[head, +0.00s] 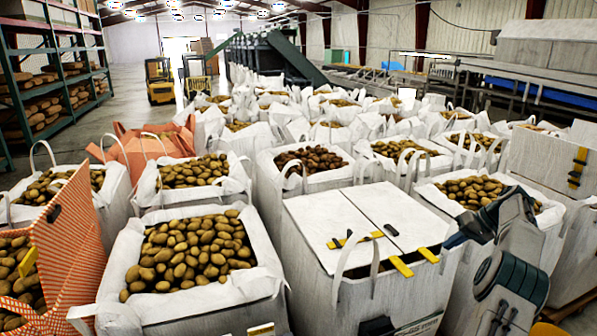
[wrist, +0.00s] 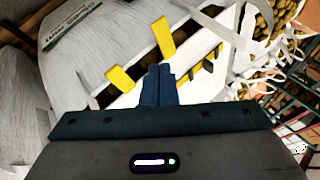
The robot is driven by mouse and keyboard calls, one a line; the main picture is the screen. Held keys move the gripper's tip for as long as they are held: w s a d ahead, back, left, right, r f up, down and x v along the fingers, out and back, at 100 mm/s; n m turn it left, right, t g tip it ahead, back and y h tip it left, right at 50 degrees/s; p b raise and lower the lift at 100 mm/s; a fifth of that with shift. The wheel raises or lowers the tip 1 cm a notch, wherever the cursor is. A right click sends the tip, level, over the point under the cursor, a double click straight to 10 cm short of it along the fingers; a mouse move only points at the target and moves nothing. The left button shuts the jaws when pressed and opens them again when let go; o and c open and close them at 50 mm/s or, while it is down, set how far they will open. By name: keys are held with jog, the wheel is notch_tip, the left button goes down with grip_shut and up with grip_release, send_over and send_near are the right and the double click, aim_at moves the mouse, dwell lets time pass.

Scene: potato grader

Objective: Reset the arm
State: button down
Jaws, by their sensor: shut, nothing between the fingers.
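My gripper (wrist: 159,84) shows in the wrist view with its two dark blue fingers together and nothing between them. In the head view my arm comes in from the lower right, and the gripper end (head: 455,240) is at the right edge of a white lidded bag (head: 340,222). The bag's two pale flaps lie nearly flat with yellow tabs on them. In the wrist view the yellow tabs (wrist: 162,40) and the flaps lie beyond the fingertips. I cannot tell whether the fingers touch the bag.
Open white bags of potatoes (head: 190,250) crowd around the lidded bag, leaving little room between them. An orange striped bag (head: 70,240) stands at the left. Shelving (head: 50,70) and forklifts (head: 160,80) are farther back, by free floor. Conveyor machinery (head: 530,80) runs along the right.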

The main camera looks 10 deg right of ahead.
jog(key=w+a+r+g+h, duration=0.1)
jog(key=a+r, duration=0.2)
jog(key=a, duration=0.4)
jog(key=w+a+r+n+g, duration=0.1)
jog(key=a+r, duration=0.3)
jog(key=a, duration=0.3)
jog(key=w+a+r+h, duration=0.1)
jog(key=a+r, duration=0.2)
jog(key=a, duration=0.4)
jog(key=s+a+r+g+h, duration=0.1)
jog(key=s+a+r, duration=0.1)
jog(key=s+a, duration=0.35)
jog(key=s+a+r+h, duration=0.1)
jog(key=s+a, duration=0.2)
jog(key=a, duration=0.5)
jog(key=s+a+f, duration=0.1)
jog(key=s+a, duration=0.2)
jog(key=s, duration=0.4)
jog(key=s+a+f+n+t+h, duration=0.1)
jog(key=s+a+f, duration=0.1)
jog(key=s+a, duration=0.2)
jog(key=s+a+f+h+p, duration=0.1)
jog(key=s+a, duration=0.3)
jog(key=s, duration=0.7)
jog(key=shift+a+f+n, duration=0.15)
jog(key=shift+f+n, duration=0.15)
jog(key=shift+f, duration=0.25)
